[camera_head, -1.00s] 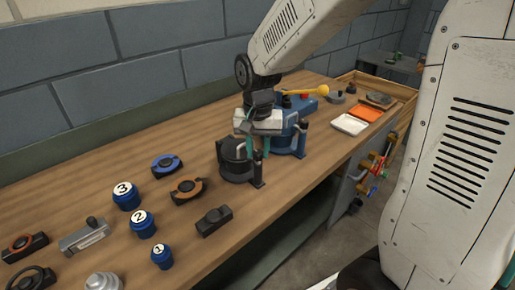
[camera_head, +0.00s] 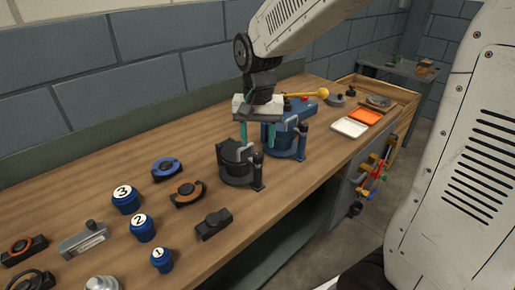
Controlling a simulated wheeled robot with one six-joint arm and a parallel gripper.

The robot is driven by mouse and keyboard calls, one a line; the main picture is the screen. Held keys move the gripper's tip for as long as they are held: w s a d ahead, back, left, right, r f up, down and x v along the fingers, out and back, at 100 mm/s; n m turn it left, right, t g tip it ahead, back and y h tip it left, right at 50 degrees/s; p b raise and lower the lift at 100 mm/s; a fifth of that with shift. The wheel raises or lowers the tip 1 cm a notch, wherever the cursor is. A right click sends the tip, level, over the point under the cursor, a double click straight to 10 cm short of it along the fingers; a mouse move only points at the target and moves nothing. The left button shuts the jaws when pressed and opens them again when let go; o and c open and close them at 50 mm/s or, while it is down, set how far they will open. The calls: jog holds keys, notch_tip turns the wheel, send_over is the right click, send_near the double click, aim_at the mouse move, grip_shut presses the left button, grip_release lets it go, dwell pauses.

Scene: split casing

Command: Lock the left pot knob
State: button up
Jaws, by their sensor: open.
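Two pots stand side by side on the workbench. The left pot (camera_head: 237,165) is black, with a dark lid and a small upright knob post (camera_head: 258,170) at its front right. The right pot (camera_head: 290,143) is blue, with a similar dark post (camera_head: 302,138), and is partly hidden behind my gripper. My gripper (camera_head: 257,139) points down, with its teal fingers apart, above and behind the black pot and in front of the blue one. Nothing shows between the fingers. Whether a finger touches either pot cannot be told.
Blue numbered jars (camera_head: 142,228), a blue ring part (camera_head: 166,169), an orange ring part (camera_head: 187,192) and a black block (camera_head: 213,224) lie to the left. White (camera_head: 349,128) and orange (camera_head: 366,116) trays lie right.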

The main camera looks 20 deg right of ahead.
aim_at(258, 155)
jog(key=shift+r, duration=1.65)
jog(key=shift+s+f+n, duration=0.2)
jog(key=shift+s+n, duration=0.1)
jog(key=shift+n, duration=0.1)
jog(key=s+d+r+n, duration=0.1)
jog(key=s+n, duration=0.1)
jog(key=s, duration=0.9)
jog(key=s+d+r+n+t, duration=0.1)
jog(key=s+d+r+n, duration=0.1)
jog(key=s, duration=0.8)
jog(key=shift+s+n, duration=0.35)
jog(key=shift+n, duration=0.05)
jog(key=shift+r, duration=0.1)
